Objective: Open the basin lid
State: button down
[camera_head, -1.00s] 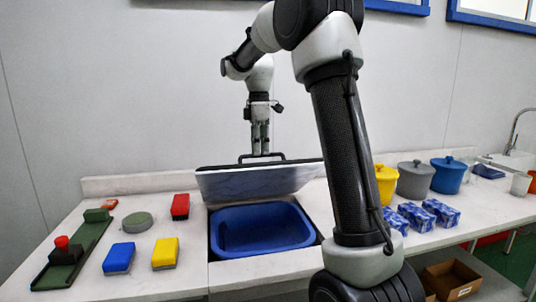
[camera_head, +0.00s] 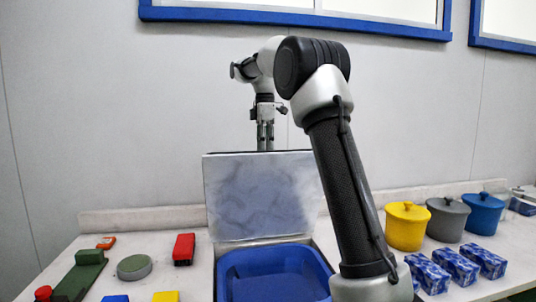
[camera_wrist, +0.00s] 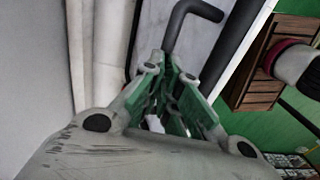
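The basin lid (camera_head: 262,198) is a pale grey marbled panel standing raised, nearly upright, at the back of the blue basin (camera_head: 275,272). The basin is uncovered below it. My gripper (camera_head: 265,143) points down at the lid's top edge, its fingertips partly hidden behind it. In the wrist view, a dark bent lid handle (camera_wrist: 176,24) runs down to between the close-set fingertips of my gripper (camera_wrist: 168,62). The fingers look shut on it, though the contact is partly hidden. The handle is hidden behind the lid in the head view.
Left of the basin lie a red block (camera_head: 184,249), a round grey-green disc (camera_head: 134,267) and a green piece (camera_head: 90,258). At right stand yellow (camera_head: 407,228), grey (camera_head: 447,222) and blue (camera_head: 483,217) lidded pots, with blue-white boxes (camera_head: 455,266) before them. A wall stands behind.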

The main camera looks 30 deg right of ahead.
jog(key=w+d+f, duration=0.1)
jog(key=w+d, duration=0.1)
jog(key=w, duration=0.6)
jog(key=shift+w+d+f, duration=0.15)
jog(key=shift+w+f, duration=0.15)
jog(key=shift+f, duration=0.1)
jog(key=c, duration=1.5)
grip_release()
jog(key=shift+w, duration=0.1)
